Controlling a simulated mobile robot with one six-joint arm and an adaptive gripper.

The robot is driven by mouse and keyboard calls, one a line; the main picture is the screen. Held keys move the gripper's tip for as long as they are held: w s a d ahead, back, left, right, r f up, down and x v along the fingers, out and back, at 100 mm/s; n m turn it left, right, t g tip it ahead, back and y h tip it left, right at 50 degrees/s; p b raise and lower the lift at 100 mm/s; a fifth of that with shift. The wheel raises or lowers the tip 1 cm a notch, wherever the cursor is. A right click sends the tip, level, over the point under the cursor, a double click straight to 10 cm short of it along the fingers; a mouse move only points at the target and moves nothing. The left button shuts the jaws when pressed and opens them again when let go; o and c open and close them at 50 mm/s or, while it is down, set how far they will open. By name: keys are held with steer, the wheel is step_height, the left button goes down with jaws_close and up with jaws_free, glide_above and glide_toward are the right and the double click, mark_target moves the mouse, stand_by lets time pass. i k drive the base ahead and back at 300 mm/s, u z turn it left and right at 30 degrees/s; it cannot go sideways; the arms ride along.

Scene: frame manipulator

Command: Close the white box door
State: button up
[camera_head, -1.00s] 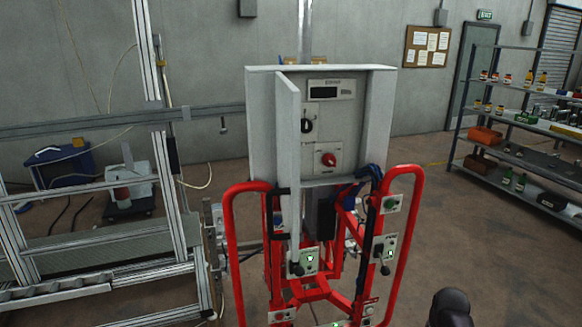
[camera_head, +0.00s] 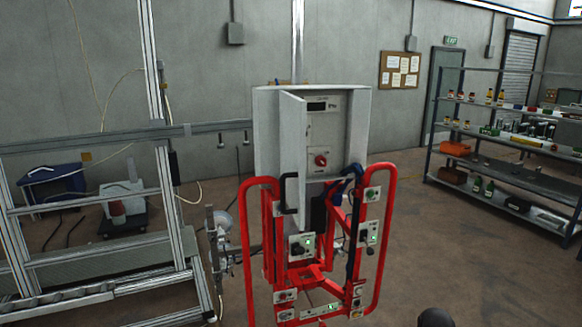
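The white box (camera_head: 358,135) stands upright on a red tubular frame. Its white door (camera_head: 292,145) is open and swung out toward me, seen at a steep angle at the left part of the box opening. A dark handle-like bracket (camera_head: 288,193) shows at the door's lower end; I cannot tell whether it belongs to the door or the frame. Inside the box are a panel with a dark display (camera_head: 318,106) and a red knob (camera_head: 321,160). The door hides the left part of the interior. My gripper is not in view.
The red frame (camera_head: 384,225) carries switches and small control boxes below the white box. An aluminium profile structure (camera_head: 170,210) stands close on the left. Shelves (camera_head: 510,170) with bottles stand at right. Floor is open between frame and shelves.

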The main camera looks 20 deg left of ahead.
mark_target(292, 109)
steer(key=z, duration=0.3)
steer(key=k, duration=0.25)
steer(key=u, duration=1.05)
steer(key=i, duration=1)
steer(key=u, duration=0.1)
steer(key=k, duration=0.95)
steer(key=z, duration=0.1)
